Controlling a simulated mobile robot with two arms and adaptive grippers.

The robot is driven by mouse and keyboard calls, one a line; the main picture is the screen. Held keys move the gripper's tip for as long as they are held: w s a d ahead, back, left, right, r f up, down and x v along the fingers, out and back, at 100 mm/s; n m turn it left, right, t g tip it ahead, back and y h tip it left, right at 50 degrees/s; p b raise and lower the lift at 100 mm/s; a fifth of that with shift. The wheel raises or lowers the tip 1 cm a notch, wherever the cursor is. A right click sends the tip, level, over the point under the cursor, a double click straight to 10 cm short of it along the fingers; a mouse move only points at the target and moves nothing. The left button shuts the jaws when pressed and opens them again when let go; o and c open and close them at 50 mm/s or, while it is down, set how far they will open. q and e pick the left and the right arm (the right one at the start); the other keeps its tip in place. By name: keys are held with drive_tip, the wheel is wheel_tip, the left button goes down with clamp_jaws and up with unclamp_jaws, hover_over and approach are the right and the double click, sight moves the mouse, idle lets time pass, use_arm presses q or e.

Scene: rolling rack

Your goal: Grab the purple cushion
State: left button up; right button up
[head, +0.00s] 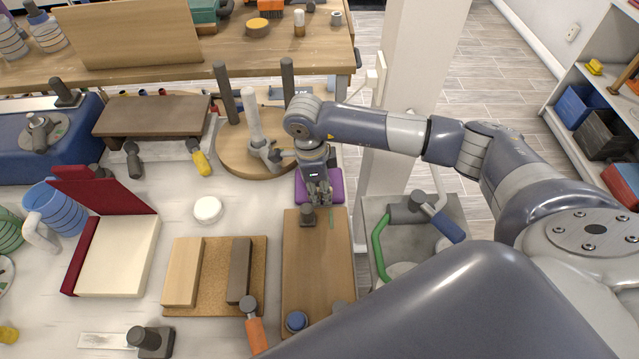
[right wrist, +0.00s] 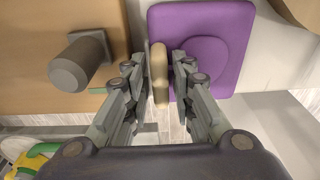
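The purple cushion (head: 333,191) is a flat square lying on the white worktop, beyond the brown board and partly hidden by my right gripper. In the right wrist view the cushion (right wrist: 223,46) fills the upper right, with a raised rounded patch. My right gripper (head: 319,197) points down over its near left part. In the right wrist view the gripper's (right wrist: 159,72) fingers are apart, near the cushion's left edge. A slim beige piece (right wrist: 159,75) shows between them, with narrow gaps on both sides. I cannot tell whether the fingers touch the cushion. My left gripper is not in view.
A brown board (head: 318,260) with a dark grey knob (head: 307,216) lies just before the cushion. A round wooden base (head: 233,158) with dark posts stands behind left. A grey bin (head: 372,215) with tools is at right, and a white pillar (head: 405,60) rises behind.

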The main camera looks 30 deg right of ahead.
clamp_jaws()
drive_tip(key=shift+r, duration=0.1)
